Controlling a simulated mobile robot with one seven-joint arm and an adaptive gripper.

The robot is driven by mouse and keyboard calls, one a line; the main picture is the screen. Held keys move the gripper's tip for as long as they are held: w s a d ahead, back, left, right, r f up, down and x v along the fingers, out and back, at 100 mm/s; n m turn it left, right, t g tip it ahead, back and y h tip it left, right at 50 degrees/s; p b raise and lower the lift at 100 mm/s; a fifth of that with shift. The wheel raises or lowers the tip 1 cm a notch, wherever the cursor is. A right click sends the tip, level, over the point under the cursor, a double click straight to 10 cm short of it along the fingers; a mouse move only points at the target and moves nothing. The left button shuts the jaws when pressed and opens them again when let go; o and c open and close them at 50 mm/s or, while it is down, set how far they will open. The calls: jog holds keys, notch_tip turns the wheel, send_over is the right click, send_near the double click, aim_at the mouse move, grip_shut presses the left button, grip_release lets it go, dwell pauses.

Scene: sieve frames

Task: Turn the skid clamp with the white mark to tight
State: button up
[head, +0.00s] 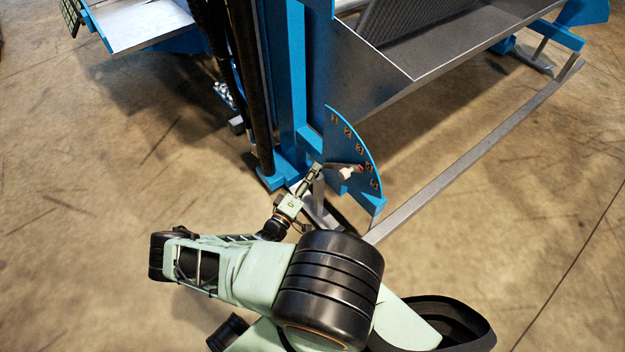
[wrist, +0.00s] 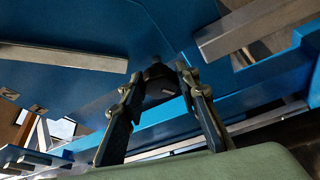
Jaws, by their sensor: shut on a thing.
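In the wrist view, my gripper (wrist: 157,80) has its two fingers on either side of a dark knob (wrist: 160,78) set against blue metal, and it is shut on it. A small pale mark (wrist: 167,91) shows on the knob's face; whether this is the skid clamp's white mark I cannot tell. In the head view, my gripper (head: 316,170) reaches the foot of the blue post, beside the numbered quadrant plate (head: 352,150). The knob is too small to make out there. How far it is turned I cannot tell.
A grey floor rail (head: 480,150) runs to the right. Dark hoses (head: 250,90) hang left of the post. The concrete floor at left is clear.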

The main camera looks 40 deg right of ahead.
jog(key=m+h+b, duration=0.1)
jog(key=m, duration=0.2)
jog(key=shift+f+m+g+b, duration=0.15)
jog(key=shift+m+g+b, duration=0.2)
jog(key=shift+m+g, duration=0.05)
jog(key=shift+m+g+h, duration=0.3)
jog(key=shift+m+h, duration=0.1)
jog(key=shift+m, duration=1)
jog(key=o, duration=1.2)
jog(key=shift+c, duration=0.2)
jog(key=v, duration=1.2)
